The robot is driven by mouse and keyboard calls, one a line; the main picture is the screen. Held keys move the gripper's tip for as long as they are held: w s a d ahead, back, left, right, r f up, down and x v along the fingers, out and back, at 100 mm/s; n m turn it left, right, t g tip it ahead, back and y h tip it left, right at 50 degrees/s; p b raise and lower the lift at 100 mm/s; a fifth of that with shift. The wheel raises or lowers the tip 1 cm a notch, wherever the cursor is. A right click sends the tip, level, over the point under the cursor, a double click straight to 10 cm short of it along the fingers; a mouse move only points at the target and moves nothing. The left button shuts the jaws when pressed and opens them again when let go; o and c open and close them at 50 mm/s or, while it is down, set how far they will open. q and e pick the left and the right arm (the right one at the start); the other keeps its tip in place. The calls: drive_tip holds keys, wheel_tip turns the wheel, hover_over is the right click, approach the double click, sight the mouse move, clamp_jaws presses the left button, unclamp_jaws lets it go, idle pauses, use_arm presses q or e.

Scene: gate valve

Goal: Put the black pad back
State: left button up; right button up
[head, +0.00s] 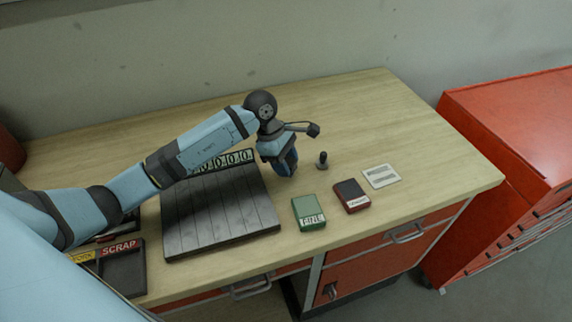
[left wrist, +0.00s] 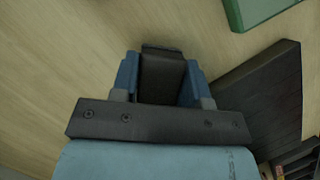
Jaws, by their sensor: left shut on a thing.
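My left gripper (head: 287,166) is above the wooden bench, just right of the dark slatted board. In the left wrist view, its two blue fingers (left wrist: 163,80) are shut on a black block-shaped thing, which I take to be the black pad (left wrist: 162,76). The fingers hide its sides, and in the head view the gripper hides it. I cannot tell whether it touches the bench. My right gripper is not in view.
The slatted board (head: 215,210) lies left of the gripper. A small black knobbed piece (head: 322,160), a green box (head: 308,211), a dark red box (head: 351,195) and a grey plate (head: 381,176) lie to the right. A scrap tray (head: 125,271) is at front left. The back right is clear.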

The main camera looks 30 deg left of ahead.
use_arm(q)
drive_tip(key=shift+f, duration=0.85)
drive_tip(key=o, duration=1)
drive_tip(key=shift+f, duration=0.1)
drive_tip(key=shift+c, duration=0.2)
